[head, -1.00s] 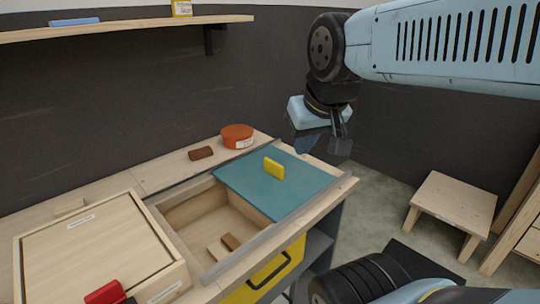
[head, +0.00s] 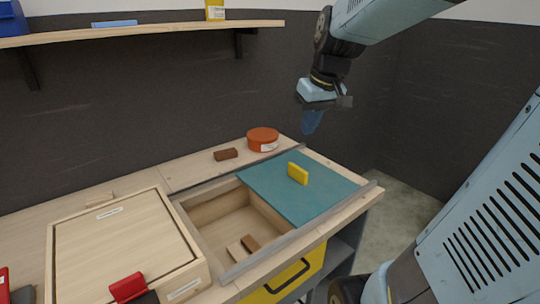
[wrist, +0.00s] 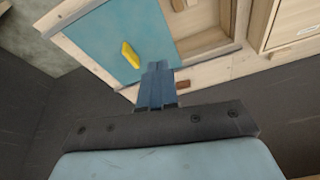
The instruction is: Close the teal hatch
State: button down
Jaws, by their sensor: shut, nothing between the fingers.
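The teal hatch (head: 290,201) is a flat sliding panel with a yellow handle (head: 298,174) standing up on it. It covers the right part of a recess in the wooden bench top, and the left part of the recess (head: 218,213) is open. My gripper (head: 311,122) is shut and empty, in the air above the bench's back right, apart from the handle. In the wrist view the shut fingers (wrist: 158,78) appear beside the yellow handle (wrist: 131,54) and the teal hatch (wrist: 104,38).
Wooden blocks (head: 243,247) lie in the open recess. An orange round tin (head: 262,138) and a brown block (head: 226,154) sit behind the hatch. A wooden lidded box (head: 122,243) with a red handle stands left. A shelf (head: 150,32) hangs above. Metal rails edge the recess.

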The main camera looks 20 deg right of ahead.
jog(key=w+d+f+n+g+y, duration=0.1)
jog(key=w+d+f, duration=0.25)
jog(key=w, duration=0.55)
jog(key=n+y, duration=0.3)
jog(key=y, duration=0.2)
send_near(302, 166)
jog(key=s+r, duration=0.4)
jog(key=x, duration=0.9)
jog(key=shift+s+d+f, duration=0.2)
jog(key=shift+d+f, duration=0.05)
jog(key=a, duration=0.1)
jog(key=s+a, duration=0.1)
jog(key=a, duration=0.1)
jog(key=shift+f, duration=0.15)
jog(key=shift+s+a, duration=0.25)
jog(key=shift+a, duration=0.2)
